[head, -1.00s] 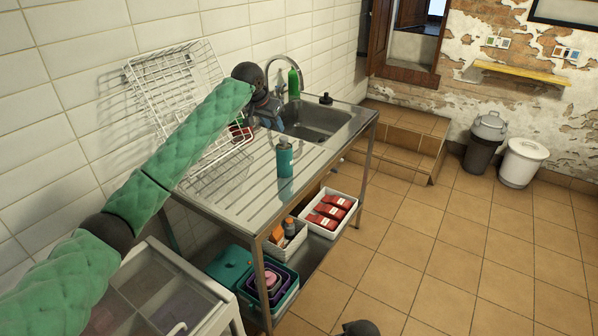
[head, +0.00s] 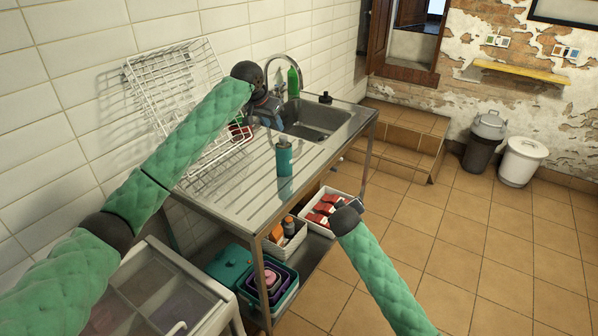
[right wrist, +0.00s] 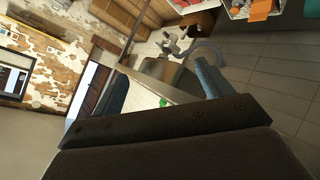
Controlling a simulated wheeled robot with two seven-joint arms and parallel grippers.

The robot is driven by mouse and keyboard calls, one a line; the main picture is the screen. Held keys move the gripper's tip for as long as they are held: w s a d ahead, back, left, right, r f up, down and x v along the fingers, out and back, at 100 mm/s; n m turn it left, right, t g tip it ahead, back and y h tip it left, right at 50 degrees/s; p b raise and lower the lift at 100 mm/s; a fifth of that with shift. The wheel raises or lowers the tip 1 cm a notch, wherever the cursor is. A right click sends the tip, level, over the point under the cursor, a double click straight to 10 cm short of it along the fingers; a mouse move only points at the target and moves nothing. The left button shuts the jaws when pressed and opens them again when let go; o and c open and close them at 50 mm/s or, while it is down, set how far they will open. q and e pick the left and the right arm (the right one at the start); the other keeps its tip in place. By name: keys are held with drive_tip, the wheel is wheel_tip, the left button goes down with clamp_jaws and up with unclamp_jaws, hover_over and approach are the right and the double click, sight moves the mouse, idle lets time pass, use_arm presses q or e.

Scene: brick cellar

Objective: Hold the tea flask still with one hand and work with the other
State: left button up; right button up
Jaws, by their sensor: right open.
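The tea flask (head: 284,160), a teal cylinder with a grey top, stands upright on the ribbed steel drainer (head: 228,190). My left gripper (head: 272,118) is behind the flask, between the dish rack and the sink, apart from the flask. Its fingers are small and partly hidden, so its opening cannot be told. My right gripper is in front of the counter, near the lower shelf's edge, with its wrist showing and its fingers hidden in the head view. In the right wrist view the right gripper (right wrist: 163,87) is open, with nothing seen between its fingers.
A white wire dish rack (head: 165,85) leans by the wall. A green bottle (head: 293,82) stands behind the sink (head: 315,118). White boxes with red packets (head: 322,207) and bottles (head: 288,226) sit on the lower shelf. The tiled floor (head: 460,250) at right is clear.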

sight(290, 165)
drive_tip(key=w+a+r+n+t, duration=0.1)
drive_tip(key=w+r+n+t, duration=0.45)
drive_tip(key=r, duration=0.45)
drive_tip(key=w+a+r+n+t, duration=0.1)
drive_tip(key=w+r+n+t, duration=0.5)
drive_tip(key=r, duration=0.5)
drive_tip(key=a+f+n+g+y, duration=0.3)
drive_tip(key=a+f+n+y, duration=0.1)
drive_tip(key=n, duration=0.4)
drive_tip(key=a+f+n+g+y, duration=0.2)
drive_tip(key=a+f+n+y, duration=0.2)
drive_tip(key=n, duration=0.5)
drive_tip(key=a+f+n+g+y, duration=0.3)
drive_tip(key=a+f+n+y, duration=0.1)
drive_tip(key=n, duration=0.5)
drive_tip(key=shift+s+a+f+n+g+y, duration=0.2)
drive_tip(key=shift+a+y, duration=0.1)
drive_tip(key=shift+y, duration=0.3)
drive_tip(key=shift+s+a+f+n+g+y, duration=0.15)
drive_tip(key=shift+a+y, duration=0.15)
drive_tip(key=shift+y, duration=0.3)
drive_tip(key=shift+x, duration=3.9)
drive_tip(key=c, duration=1.1)
